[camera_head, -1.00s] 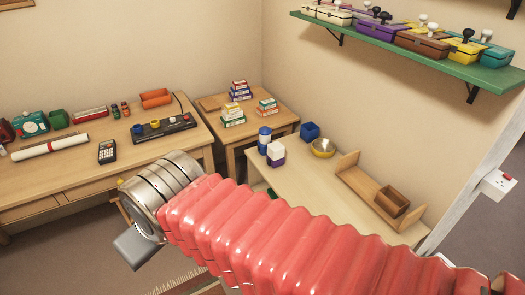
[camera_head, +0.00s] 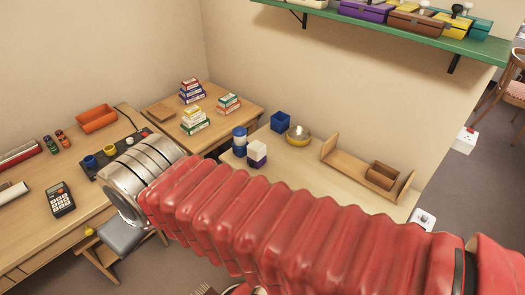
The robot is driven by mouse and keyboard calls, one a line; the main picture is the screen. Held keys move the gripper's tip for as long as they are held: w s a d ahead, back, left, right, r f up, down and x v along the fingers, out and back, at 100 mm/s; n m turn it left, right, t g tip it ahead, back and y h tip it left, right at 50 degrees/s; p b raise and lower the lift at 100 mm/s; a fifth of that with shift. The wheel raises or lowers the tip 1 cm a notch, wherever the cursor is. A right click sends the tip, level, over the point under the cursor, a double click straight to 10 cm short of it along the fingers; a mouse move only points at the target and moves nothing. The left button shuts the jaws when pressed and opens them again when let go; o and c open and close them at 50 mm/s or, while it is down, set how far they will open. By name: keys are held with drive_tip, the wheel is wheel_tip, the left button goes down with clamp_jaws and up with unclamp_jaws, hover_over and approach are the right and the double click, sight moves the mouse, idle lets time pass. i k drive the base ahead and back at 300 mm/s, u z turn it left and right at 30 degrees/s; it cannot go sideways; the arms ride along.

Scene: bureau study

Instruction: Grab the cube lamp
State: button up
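A yellow-rimmed bowl (camera_head: 298,135) and a wooden rack (camera_head: 372,172) share the low table (camera_head: 310,181). A desk with a calculator (camera_head: 60,199) is on the left. Small boxes (camera_head: 195,121) are stacked on the corner table. A green shelf (camera_head: 440,41) hangs above. My red arm covers the front.

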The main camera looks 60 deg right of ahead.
sight(257, 150)
drive_tip(key=z, duration=0.4)
drive_tip(key=i, duration=0.5)
drive_tip(key=z, duration=0.65)
drive_tip(key=i, duration=0.45)
drive_tip(key=z, duration=0.3)
